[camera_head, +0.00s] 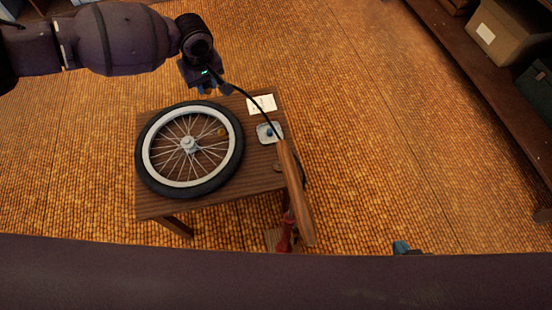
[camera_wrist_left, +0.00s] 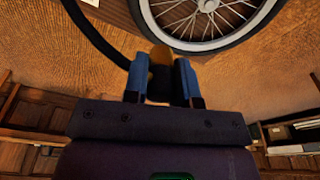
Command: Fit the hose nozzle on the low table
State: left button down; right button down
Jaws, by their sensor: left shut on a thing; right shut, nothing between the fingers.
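My left gripper (camera_head: 213,88) is above the far edge of the low table (camera_head: 215,203), beyond the wheel. In the left wrist view its blue fingers are shut on the dark hose nozzle (camera_wrist_left: 161,56), whose end is orange-yellow. A black hose (camera_head: 250,97) runs from it to the wooden-bodied pump (camera_head: 297,195) at the table's right side. The wheel (camera_head: 138,158), with black tyre and white rim, lies flat on the table; the nozzle is apart from it. A small yellowish spot (camera_head: 221,132) shows near the rim's right side. Only a blue tip of my right gripper (camera_head: 402,247) shows at the bottom.
A white paper (camera_head: 262,104) and a small pale dish (camera_head: 262,139) holding something blue are on the table, right of the wheel. A red part (camera_head: 287,230) shows beside the pump. Shelving with a cardboard box (camera_head: 510,40) stands at right. Floor between is clear.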

pick_arm(q)
jog(key=shift+r, duration=0.1)
pick_arm(e)
jog(key=shift+w+r, duration=0.15)
